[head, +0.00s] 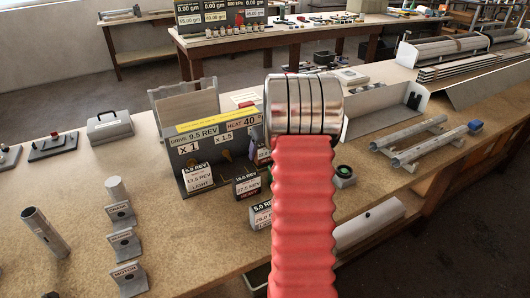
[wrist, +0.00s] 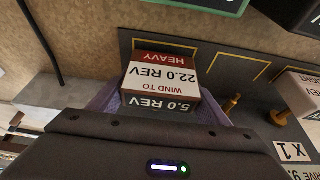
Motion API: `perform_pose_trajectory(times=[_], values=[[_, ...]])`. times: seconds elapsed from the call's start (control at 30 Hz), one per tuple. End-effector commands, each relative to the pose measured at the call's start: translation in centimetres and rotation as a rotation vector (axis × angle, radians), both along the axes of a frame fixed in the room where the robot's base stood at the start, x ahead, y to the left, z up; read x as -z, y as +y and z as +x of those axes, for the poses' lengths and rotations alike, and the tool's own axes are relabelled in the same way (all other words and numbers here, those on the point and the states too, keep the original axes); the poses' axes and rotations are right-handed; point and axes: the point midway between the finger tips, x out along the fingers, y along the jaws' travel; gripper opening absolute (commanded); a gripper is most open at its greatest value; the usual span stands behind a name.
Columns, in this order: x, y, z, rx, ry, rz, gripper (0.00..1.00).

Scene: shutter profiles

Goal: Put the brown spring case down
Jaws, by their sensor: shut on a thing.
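The brown spring case (wrist: 160,83) shows in the wrist view with its label upside down, reading 5.0 REV, wind to 22.0 REV, HEAVY. My gripper (wrist: 158,98) is shut on it, with a purplish jaw on each side. The case appears over a dark panel with yellow-outlined bays (wrist: 240,67); I cannot tell whether it touches the panel.
A light spring case (head: 198,177) stands in the left of the dark stand (head: 187,150). Other labelled cases (head: 246,186) (head: 262,215) are close to my arm. Motor brackets (head: 128,279) and a grey tube (head: 45,232) stand at the left. Free bench lies behind them.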

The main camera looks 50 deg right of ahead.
Motion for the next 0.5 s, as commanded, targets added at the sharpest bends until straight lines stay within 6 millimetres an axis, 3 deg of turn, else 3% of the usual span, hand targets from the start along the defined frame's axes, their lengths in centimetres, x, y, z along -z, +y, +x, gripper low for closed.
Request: perform_pose_trajectory(times=[0.1, 0.47, 0.5], values=[[0.85, -0.03, -0.01, 0.000, 0.000, 0.000, 0.38], [1.06, -0.06, -0.02, 0.000, -0.001, -0.001, 0.38], [1.12, -0.03, -0.04, 0.001, 0.000, 0.000, 0.72]])
